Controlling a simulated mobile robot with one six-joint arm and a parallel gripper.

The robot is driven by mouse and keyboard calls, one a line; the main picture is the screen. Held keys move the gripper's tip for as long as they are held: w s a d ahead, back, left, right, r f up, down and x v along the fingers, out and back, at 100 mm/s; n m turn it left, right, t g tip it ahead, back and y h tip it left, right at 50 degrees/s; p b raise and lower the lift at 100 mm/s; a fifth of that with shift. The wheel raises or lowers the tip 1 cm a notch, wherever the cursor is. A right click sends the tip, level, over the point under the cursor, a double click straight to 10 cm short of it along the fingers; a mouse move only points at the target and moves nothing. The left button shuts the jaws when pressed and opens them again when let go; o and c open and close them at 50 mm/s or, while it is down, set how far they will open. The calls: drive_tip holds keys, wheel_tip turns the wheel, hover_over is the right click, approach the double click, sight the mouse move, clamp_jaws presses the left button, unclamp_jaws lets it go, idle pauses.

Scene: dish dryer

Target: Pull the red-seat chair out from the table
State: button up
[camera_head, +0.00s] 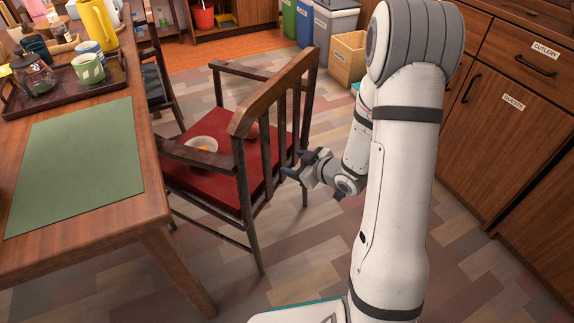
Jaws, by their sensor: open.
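The red-seat chair (222,175) stands at the right side of the wooden table (150,190). It has a dark wooden frame, armrests and a slatted back (275,90) facing right, towards my arm. A white bowl with something orange in it (201,146) sits on the red seat, and a reddish round thing (252,130) shows beside it, partly hidden by the back. My gripper (296,172) is open, just right of the chair back at about seat height. Whether its fingertips touch the chair, I cannot tell.
A green mat (80,165) and a brown tray (20,115) with mugs lie on the table. A second chair (155,60) stands farther back. Bins (330,22) and a wooden crate (349,58) are behind. Cabinets (500,130) line the right; patterned floor (300,270) is clear between.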

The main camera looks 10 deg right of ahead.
sight(269, 165)
drive_tip(key=s+a+y, duration=0.1)
drive_tip(key=y, duration=0.1)
drive_tip(key=s+a+y, duration=0.1)
drive_tip(key=y, duration=0.1)
drive_tip(key=s+a+y, duration=0.1)
drive_tip(key=y, duration=0.1)
drive_tip(key=shift+s+a+r+n+t+p, duration=0.2)
drive_tip(key=shift+s+r+n+t+p, duration=0.1)
drive_tip(key=shift+r+n+p, duration=0.1)
drive_tip(key=shift+s+a+r+y, duration=0.1)
drive_tip(key=shift+s+r+y, duration=0.15)
drive_tip(key=shift+s+y, duration=0.3)
drive_tip(key=shift+w, duration=0.1)
drive_tip(key=shift+b+x, duration=0.9)
drive_tip(key=shift+x, duration=3.1)
clamp_jaws()
